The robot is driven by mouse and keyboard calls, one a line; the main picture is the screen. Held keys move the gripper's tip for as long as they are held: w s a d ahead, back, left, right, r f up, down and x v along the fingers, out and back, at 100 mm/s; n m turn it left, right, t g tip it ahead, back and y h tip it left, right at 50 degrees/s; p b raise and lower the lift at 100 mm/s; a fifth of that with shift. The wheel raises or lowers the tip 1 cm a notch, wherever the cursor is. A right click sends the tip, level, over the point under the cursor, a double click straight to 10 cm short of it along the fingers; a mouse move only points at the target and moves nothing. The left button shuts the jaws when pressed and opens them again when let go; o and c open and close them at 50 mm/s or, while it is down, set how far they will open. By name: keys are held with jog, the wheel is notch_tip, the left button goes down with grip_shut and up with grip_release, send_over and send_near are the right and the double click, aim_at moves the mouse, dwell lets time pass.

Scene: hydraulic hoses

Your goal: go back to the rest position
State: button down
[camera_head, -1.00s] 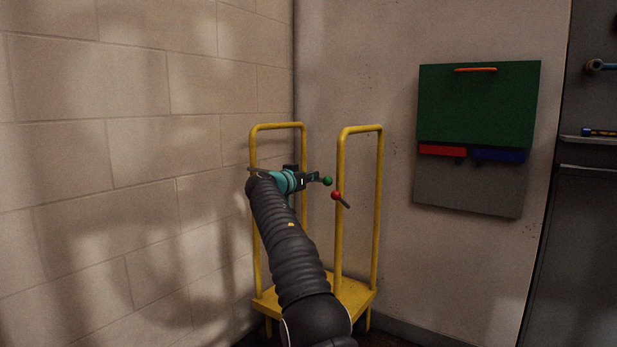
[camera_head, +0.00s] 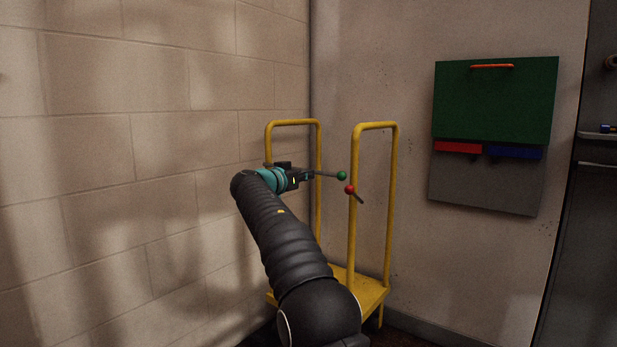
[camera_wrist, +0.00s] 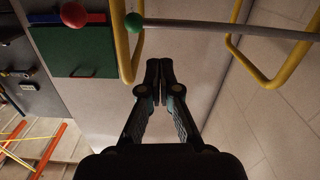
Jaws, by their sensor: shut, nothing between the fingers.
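My gripper (camera_wrist: 159,72) is shut and empty in the wrist view, its two fingertips together. In the head view my gripper (camera_head: 305,176) is at the end of my arm, in front of the yellow cart frame (camera_head: 354,210). A rod with a green ball (camera_head: 342,176) shows just right of my gripper. The green ball also shows in the wrist view (camera_wrist: 133,23), above and left of the fingertips, its grey rod running to the right. A red ball (camera_head: 350,189) on a short rod is close by, lower right of the green one. Whether my gripper touches the green-ball rod I cannot tell.
A green panel (camera_head: 495,100) with an orange handle hangs on the right wall, with a red bar (camera_head: 458,147) and a blue bar (camera_head: 514,152) beneath. A block wall (camera_head: 120,160) stands at left. Dark shelving (camera_head: 600,200) is at far right.

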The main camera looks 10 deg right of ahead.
notch_tip(320, 180, down, 13)
jog(key=a+n+g+y, duration=0.2)
jog(key=n+y, duration=0.1)
jog(key=n, duration=0.3)
jog(key=s+f+n+g+y, duration=0.2)
jog(key=s+f+n+g, duration=0.1)
jog(key=s+f, duration=0.35)
jog(key=s+d+g+y+p, duration=0.2)
jog(key=s+y+p, duration=0.2)
jog(key=s, duration=1.8)
jog(key=s+d+g+y+p, duration=0.2)
jog(key=s+y+p, duration=0.15)
jog(key=s, duration=1.85)
jog(key=s+d+r+m+t+p, duration=0.1)
jog(key=s+d+r+t+p, duration=0.1)
jog(key=s+r, duration=0.3)
jog(key=shift+s+d+r+p, duration=0.15)
jog(key=shift+s+r+p, duration=0.15)
jog(key=shift+s+p, duration=0.65)
jog(key=shift+s+b, duration=0.3)
